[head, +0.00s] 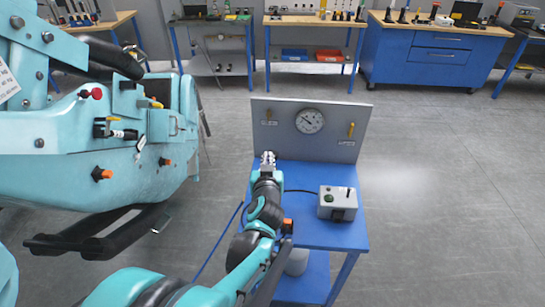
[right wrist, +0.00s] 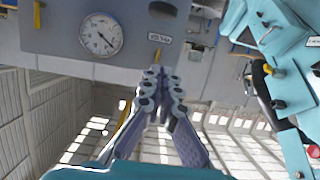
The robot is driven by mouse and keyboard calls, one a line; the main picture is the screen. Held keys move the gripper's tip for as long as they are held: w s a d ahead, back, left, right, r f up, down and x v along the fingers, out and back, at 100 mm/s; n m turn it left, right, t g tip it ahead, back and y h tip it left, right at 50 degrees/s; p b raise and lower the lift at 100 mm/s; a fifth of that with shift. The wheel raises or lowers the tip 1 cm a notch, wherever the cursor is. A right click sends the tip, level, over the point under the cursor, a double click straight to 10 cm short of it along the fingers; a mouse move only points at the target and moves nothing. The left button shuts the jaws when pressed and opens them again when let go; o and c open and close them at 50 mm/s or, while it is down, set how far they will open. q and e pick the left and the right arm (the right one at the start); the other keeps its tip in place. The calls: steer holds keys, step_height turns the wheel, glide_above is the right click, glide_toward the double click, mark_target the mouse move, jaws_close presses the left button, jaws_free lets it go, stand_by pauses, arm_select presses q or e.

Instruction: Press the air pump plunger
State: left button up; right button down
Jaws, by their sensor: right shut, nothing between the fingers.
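My right gripper (head: 267,157) is shut and empty over the left part of a blue stand (head: 305,172), in front of its grey upright panel. In the right wrist view its fingertips (right wrist: 157,76) are together, pointing toward the panel near a yellow lever (right wrist: 158,54). I cannot make out the pump plunger for certain; the gripper and forearm cover part of the stand. A dark round part (right wrist: 163,8), which I cannot identify, shows at the top of the wrist view. My left gripper is not in view.
The panel carries a round gauge (head: 309,121) and a second yellow lever (head: 351,130). A grey control box (head: 338,203) stands right of my arm. A large teal coaster car (head: 120,170) fills the left. Workbenches (head: 310,20) line the back; the right floor is clear.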

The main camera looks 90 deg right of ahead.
steer(key=shift+s, duration=0.35)
steer(key=b, duration=0.3)
glide_above(271, 150)
steer(key=a, duration=0.4)
step_height(271, 150, down, 3)
steer(key=shift+d+r, duration=0.1)
step_height(271, 150, down, 2)
steer(key=shift+f+b, duration=0.25)
steer(key=shift+b, duration=0.6)
steer(key=shift+f, duration=0.6)
steer(key=shift+b, duration=0.3)
